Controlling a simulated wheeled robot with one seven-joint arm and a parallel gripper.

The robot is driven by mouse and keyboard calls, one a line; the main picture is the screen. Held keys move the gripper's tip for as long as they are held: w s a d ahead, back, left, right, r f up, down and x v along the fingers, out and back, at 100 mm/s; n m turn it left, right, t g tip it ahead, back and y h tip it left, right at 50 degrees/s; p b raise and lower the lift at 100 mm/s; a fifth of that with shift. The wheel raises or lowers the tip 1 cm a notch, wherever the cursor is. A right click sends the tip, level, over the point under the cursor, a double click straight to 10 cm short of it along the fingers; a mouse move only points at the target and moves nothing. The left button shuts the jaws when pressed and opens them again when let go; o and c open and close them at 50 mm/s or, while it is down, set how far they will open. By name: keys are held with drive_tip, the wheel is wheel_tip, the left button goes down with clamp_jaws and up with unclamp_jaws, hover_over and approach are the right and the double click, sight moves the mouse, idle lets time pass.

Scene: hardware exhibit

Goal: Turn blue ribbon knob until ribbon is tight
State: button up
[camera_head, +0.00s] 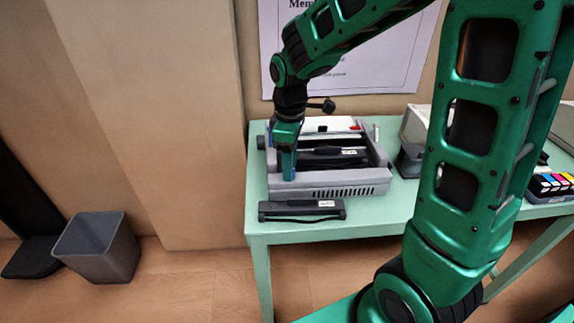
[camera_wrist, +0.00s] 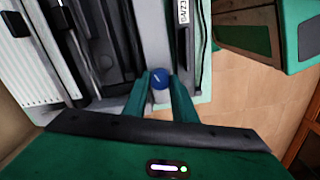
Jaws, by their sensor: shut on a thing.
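A grey printer (camera_head: 341,191) with an open top stands on the pale green table, and its dark inside shows. My gripper (camera_head: 288,172) reaches down at the printer's front left corner. In the wrist view, my gripper's two green fingers (camera_wrist: 159,95) are closed on either side of the round blue ribbon knob (camera_wrist: 159,77), which has a small white mark on its face. Whether the ribbon is slack or tight cannot be told from these views.
A black ribbon cartridge (camera_head: 301,211) lies on the green table (camera_head: 370,228) just in front of the printer. Ink cartridges (camera_head: 551,184) and a dark device (camera_head: 409,160) stand further right. A grey bin (camera_head: 98,247) stands on the floor at left.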

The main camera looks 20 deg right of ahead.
drive_tip(key=m, duration=0.6)
drive_tip(key=shift+w+r, duration=0.15)
drive_tip(key=shift+w, duration=0.15)
drive_tip(key=m, duration=0.6)
drive_tip(key=shift+m, duration=0.4)
drive_tip(key=m, duration=1)
drive_tip(key=shift+a+m, duration=0.1)
drive_tip(key=shift+m, duration=0.3)
drive_tip(key=o, duration=0.8)
drive_tip(key=shift+s, duration=0.1)
drive_tip(key=shift+c, duration=0.2)
wheel_tip(320, 180, up, 11)
drive_tip(key=shift+f, duration=0.2)
